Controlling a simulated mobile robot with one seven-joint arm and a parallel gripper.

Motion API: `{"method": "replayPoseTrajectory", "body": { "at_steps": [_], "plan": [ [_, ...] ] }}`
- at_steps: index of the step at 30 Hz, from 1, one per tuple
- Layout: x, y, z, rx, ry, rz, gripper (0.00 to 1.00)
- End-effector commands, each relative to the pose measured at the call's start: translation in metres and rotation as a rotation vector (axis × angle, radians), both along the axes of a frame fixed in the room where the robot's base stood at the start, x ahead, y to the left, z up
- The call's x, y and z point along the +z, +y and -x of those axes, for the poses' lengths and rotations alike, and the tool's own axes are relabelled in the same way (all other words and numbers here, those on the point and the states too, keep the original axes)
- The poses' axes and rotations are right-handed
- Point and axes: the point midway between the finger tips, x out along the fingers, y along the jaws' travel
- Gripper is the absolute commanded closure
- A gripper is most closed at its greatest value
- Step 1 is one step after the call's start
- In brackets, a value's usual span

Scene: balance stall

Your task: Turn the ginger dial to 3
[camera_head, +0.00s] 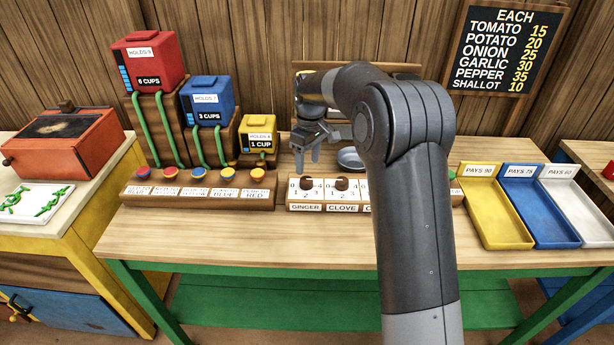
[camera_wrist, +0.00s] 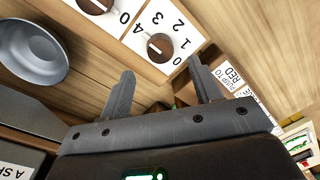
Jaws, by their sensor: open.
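The ginger dial (camera_head: 306,183) is a dark brown knob on a white plate marked 0 to 4, on the wooden dial board (camera_head: 320,207) above the GINGER label. It shows in the wrist view (camera_wrist: 159,47) just beyond my fingertips, with a pale mark on its face. My gripper (camera_head: 308,160) is open and empty, above and behind the dial board. In the wrist view my two fingers (camera_wrist: 160,70) stand apart, and the dial lies ahead of the gap, not between them.
The clove dial (camera_head: 341,184) is right beside the ginger dial. My arm hides the board farther right. A button board (camera_head: 197,198) stands to the left, and a metal bowl (camera_head: 350,158) lies behind. Coloured trays (camera_head: 497,243) are at the right. The table front is clear.

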Motion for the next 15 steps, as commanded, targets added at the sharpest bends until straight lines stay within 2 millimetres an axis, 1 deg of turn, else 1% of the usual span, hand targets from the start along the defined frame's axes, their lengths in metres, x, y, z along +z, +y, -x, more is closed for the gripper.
{"method": "replayPoseTrajectory", "body": {
  "at_steps": [1,3,6,10,15],
  "plan": [
    [-0.011,0.000,0.001,0.000,0.003,0.001,0.42],
    [-0.024,0.001,0.002,0.000,0.003,0.001,0.42],
    [-0.039,0.001,0.003,-0.001,0.002,0.001,0.42],
    [-0.052,0.002,0.003,-0.001,0.000,0.000,0.42],
    [-0.059,0.002,0.004,-0.002,-0.001,0.001,0.42]
  ]
}}
